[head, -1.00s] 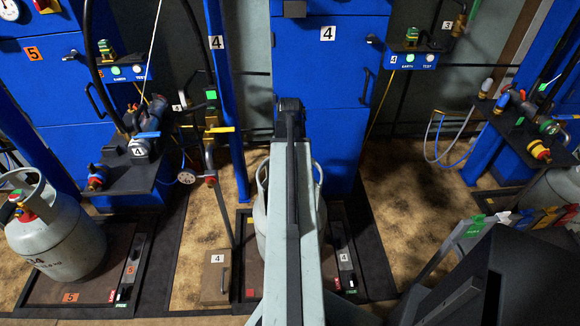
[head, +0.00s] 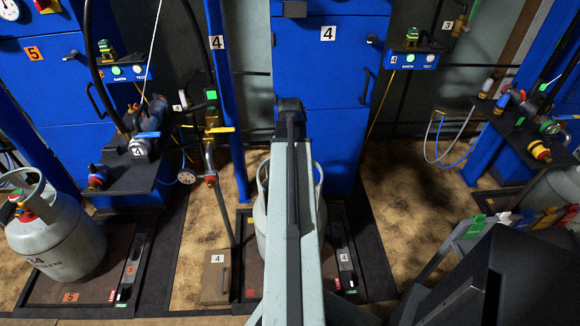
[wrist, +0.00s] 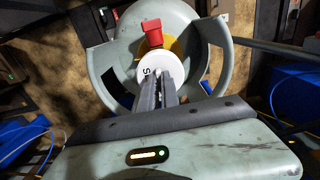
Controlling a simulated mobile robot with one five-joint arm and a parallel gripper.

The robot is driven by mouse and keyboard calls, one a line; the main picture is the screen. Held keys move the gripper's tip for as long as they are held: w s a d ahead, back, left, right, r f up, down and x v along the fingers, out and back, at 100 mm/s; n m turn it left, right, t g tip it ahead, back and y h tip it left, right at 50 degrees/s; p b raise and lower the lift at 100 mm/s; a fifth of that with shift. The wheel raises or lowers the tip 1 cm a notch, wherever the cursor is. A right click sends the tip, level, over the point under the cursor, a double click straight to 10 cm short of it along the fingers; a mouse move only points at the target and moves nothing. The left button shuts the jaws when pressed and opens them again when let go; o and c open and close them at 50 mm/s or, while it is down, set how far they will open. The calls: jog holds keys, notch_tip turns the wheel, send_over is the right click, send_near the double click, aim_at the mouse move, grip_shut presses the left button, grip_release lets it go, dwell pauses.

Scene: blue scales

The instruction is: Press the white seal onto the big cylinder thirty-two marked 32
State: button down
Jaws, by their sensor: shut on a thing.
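The big grey cylinder (head: 260,215) stands on the middle scale, mostly hidden behind my arm in the head view. Its number is not visible. In the wrist view its round top and upright collar handles (wrist: 213,38) surround a valve with a red part (wrist: 152,32) and a yellow area. The white seal (wrist: 147,66), a white disc with a dark S, is at my gripper's (wrist: 157,82) fingertips, over the valve. My gripper is shut on the seal. I cannot tell whether the seal touches the valve.
A second grey cylinder (head: 58,238) stands on the left scale marked 5. A black shelf (head: 130,175) with valves and hoses is left of my arm. A small box marked 4 (head: 215,280) stands beside the middle scale. Brown floor (head: 425,215) is open to the right.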

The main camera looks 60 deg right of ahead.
jog(key=shift+f+b, duration=1.65)
jog(key=shift+f, duration=0.05)
jog(key=c, duration=1.5)
grip_release()
jog(key=shift+r, duration=0.1)
notch_tip(320, 180, up, 8)
jog(key=p, duration=0.8)
